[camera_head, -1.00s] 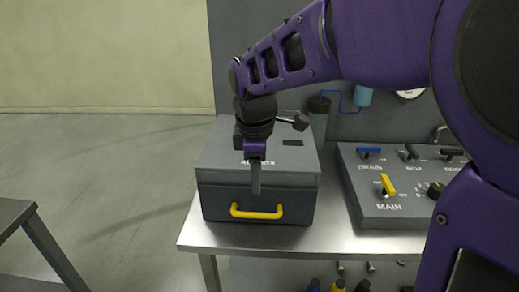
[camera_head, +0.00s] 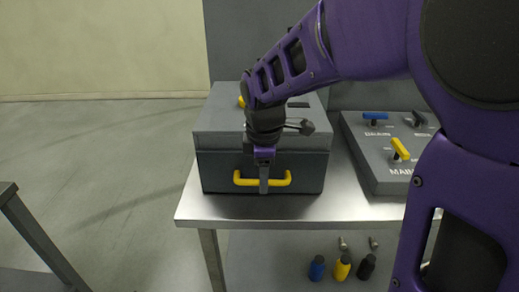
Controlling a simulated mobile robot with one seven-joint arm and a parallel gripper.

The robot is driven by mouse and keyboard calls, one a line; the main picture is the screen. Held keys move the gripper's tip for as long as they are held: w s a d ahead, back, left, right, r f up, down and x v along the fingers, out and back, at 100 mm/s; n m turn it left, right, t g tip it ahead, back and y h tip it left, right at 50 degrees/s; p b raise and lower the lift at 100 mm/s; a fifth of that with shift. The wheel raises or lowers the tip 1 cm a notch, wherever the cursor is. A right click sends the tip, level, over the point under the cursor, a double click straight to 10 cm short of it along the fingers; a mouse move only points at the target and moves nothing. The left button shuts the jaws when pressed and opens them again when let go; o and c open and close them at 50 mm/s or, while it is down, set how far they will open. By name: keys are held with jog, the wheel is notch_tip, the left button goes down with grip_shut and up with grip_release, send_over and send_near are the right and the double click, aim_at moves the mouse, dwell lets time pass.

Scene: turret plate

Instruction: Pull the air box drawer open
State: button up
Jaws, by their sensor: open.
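The air box (camera_head: 222,119) is a grey box on the left part of the steel table. Its drawer front (camera_head: 218,170) faces me and looks shut. A yellow bar handle (camera_head: 283,181) runs across the drawer front. My gripper (camera_head: 264,190) points down right at the middle of the handle and covers part of it. The gripper is open. Whether its fingers stand around the handle or only in front of it, I cannot tell.
The steel table (camera_head: 335,208) has bare top right of the box. A grey valve panel (camera_head: 378,173) with blue, black and yellow levers stands at the right. Several small bottles (camera_head: 342,268) stand below. Another table edge (camera_head: 8,190) is at the far left.

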grip_shut()
dwell(1.4)
